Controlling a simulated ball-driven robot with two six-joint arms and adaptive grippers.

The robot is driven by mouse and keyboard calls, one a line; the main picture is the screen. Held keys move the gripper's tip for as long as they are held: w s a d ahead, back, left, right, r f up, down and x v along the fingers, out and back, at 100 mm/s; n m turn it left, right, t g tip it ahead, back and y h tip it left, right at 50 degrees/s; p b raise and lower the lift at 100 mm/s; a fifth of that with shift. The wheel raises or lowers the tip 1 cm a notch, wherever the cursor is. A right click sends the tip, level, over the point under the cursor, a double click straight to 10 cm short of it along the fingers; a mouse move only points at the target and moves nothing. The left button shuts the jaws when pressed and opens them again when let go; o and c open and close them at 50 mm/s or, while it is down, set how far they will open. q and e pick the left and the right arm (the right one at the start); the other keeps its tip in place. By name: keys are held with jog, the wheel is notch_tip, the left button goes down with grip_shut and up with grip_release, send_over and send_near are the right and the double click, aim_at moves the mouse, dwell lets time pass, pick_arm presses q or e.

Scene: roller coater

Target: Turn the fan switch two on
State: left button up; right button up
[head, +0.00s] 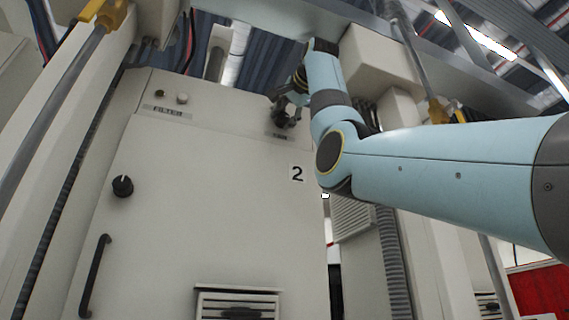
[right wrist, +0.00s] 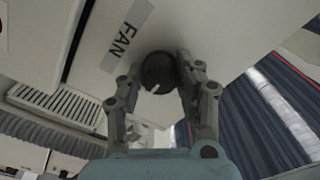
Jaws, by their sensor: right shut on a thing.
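The fan switch is a dark round knob (right wrist: 160,72) with a white pointer mark, beside the label "FAN" (right wrist: 127,35) in the right wrist view. My right gripper (right wrist: 158,75) has its fingers on both sides of the knob and is shut on it. In the head view my right gripper (head: 285,112) is at the upper right of the cabinet (head: 215,215) marked "2" (head: 297,173), and it hides most of the knob there. My left gripper is not in view.
A "FILTER" label (head: 167,111) with small round controls sits at the cabinet's upper left. A black knob (head: 122,186) and a black handle (head: 95,275) are on the door. A vent (head: 237,303) is low down. Posts stand on both sides.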

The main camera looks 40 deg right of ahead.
dwell(0.5)
jog(key=o, duration=1.1)
jog(key=shift+o, duration=0.2)
jog(key=shift+s, duration=0.1)
jog(key=v, duration=1.1)
jog(key=shift+s, duration=0.4)
jog(key=shift+f, duration=0.1)
